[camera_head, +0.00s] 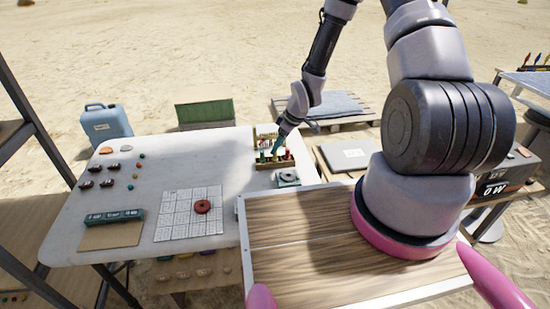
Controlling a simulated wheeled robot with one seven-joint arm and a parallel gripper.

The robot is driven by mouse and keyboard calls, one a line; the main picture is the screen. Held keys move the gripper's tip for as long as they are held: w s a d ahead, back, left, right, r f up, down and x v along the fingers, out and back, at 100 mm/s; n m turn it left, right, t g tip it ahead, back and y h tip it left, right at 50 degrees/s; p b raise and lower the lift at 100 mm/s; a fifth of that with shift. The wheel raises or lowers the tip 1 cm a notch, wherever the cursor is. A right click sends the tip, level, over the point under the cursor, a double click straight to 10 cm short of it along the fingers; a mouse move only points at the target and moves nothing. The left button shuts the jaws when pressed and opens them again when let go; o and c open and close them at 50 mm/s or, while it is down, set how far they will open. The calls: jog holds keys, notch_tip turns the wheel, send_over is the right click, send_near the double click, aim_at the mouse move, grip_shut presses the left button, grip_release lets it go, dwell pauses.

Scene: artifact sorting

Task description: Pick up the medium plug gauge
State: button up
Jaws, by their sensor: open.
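A small wooden rack (275,166) at the right edge of the white table holds several small coloured upright pieces, with green, yellow and red showing. These look like the plug gauges, but they are too small to tell which is the medium one. My arm reaches down from above to the rack. My gripper (276,150), with teal fingers, is at the upright pieces near the middle of the rack. It is open. The gripper partly hides the pieces behind it, and I cannot tell whether it touches or surrounds one.
A small device with a round dark top (287,178) stands just in front of the rack. On the white table (160,170) are a gridded sheet (180,222) with a red ring (202,207), small dark pieces and a green labelled block (114,216). The table's middle is clear.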

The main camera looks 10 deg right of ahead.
aim_at(275, 157)
jog(key=x, duration=0.3)
jog(key=shift+f, duration=0.35)
grip_shut()
jog(key=shift+r, duration=0.1)
